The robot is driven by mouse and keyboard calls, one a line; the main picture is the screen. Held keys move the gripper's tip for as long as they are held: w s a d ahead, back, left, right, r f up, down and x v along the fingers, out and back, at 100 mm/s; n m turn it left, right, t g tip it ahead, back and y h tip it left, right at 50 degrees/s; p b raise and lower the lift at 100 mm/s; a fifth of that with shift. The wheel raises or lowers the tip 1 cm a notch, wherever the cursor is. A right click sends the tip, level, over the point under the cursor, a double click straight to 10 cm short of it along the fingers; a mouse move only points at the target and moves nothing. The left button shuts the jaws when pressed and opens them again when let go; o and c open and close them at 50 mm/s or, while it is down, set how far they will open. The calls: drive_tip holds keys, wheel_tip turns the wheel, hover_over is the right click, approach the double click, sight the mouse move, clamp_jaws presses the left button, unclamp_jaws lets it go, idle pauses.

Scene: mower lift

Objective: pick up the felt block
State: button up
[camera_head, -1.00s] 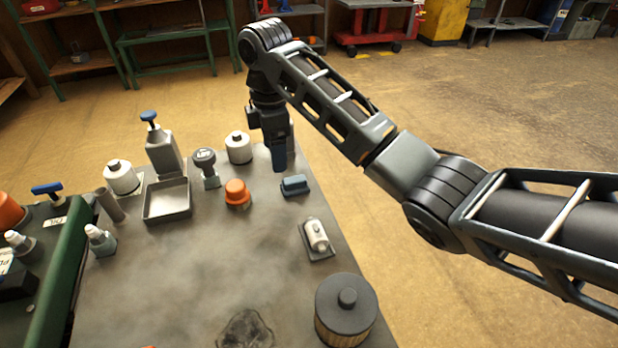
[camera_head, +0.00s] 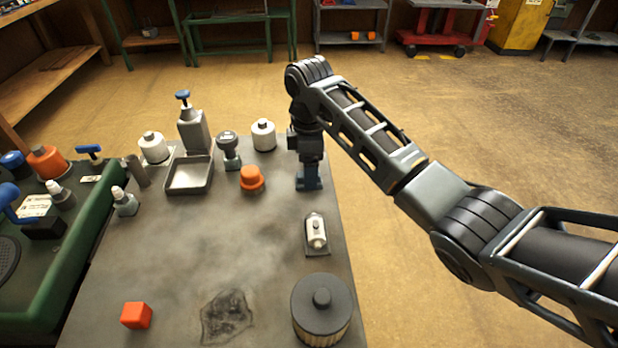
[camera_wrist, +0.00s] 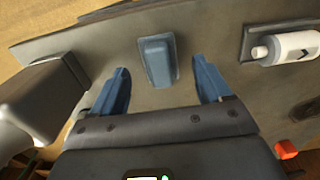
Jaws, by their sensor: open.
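The felt block is a small grey-blue block (camera_wrist: 157,60) lying on the grey bench top, seen in the wrist view. My gripper (camera_wrist: 160,66) is open, with one blue finger on each side of the block in the picture. Neither finger visibly touches it, and the height gap is hard to judge. In the head view my gripper (camera_head: 308,184) points down at the bench's right side, and the block is hidden or cannot be told apart from the blue fingers.
A white cylindrical part on a plate (camera_head: 316,232) and a large dark-topped filter (camera_head: 321,312) stand nearer along the right edge. An orange knob (camera_head: 252,179) and grey tray (camera_head: 190,176) are left of the gripper. An orange cube (camera_head: 137,315) lies at front left. The bench middle is clear.

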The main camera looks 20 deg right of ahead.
drive_tip(key=shift+f, duration=1.3)
drive_tip(key=shift+c, duration=0.3)
drive_tip(key=c, duration=1.1)
